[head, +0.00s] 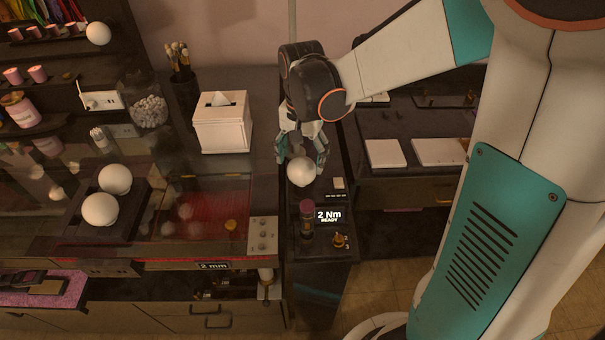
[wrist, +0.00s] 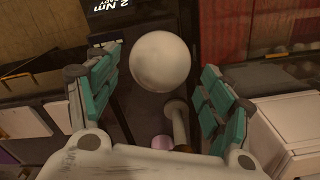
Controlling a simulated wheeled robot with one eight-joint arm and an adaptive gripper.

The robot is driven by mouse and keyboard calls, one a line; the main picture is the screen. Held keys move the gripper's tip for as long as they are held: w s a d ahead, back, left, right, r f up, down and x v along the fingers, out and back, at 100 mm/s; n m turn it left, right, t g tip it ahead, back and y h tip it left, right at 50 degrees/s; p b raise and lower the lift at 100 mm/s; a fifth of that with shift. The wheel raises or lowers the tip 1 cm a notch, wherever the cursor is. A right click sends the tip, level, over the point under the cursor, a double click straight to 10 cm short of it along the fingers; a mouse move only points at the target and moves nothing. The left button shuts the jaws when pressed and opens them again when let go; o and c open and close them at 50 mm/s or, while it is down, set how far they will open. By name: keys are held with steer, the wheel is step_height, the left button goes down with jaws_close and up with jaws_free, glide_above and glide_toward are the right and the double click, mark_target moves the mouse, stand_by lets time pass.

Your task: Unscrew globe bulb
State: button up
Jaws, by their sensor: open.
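A white globe bulb (head: 301,171) stands over the dark narrow counter in the head view, just below my gripper (head: 303,152). In the wrist view the globe bulb (wrist: 160,62) lies between the tips of my teal fingers (wrist: 158,70). My gripper is open, with a visible gap on both sides of the globe. The bulb's base and whatever holds it are hidden. A display (head: 328,216) near the bulb reads "2 Nm READY". Two more white globes (head: 115,179) (head: 100,209) sit in a dark tray (head: 143,207) at the left.
A white tissue box (head: 222,122) and a cup of brushes (head: 184,88) stand left of my gripper. A pink-topped cylinder (head: 307,218) and a brass fitting (head: 340,240) stand in front of the bulb. Small white boxes (head: 385,153) lie on the right counter.

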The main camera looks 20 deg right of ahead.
stand_by(0.3)
steer(key=shift+f+b, duration=1.15)
steer(key=shift+f, duration=0.35)
steer(key=c, duration=0.8)
steer(key=n, duration=0.5)
steer(key=shift+c, duration=0.2)
steer(key=shift+n, duration=0.6)
steer(key=n, duration=0.4)
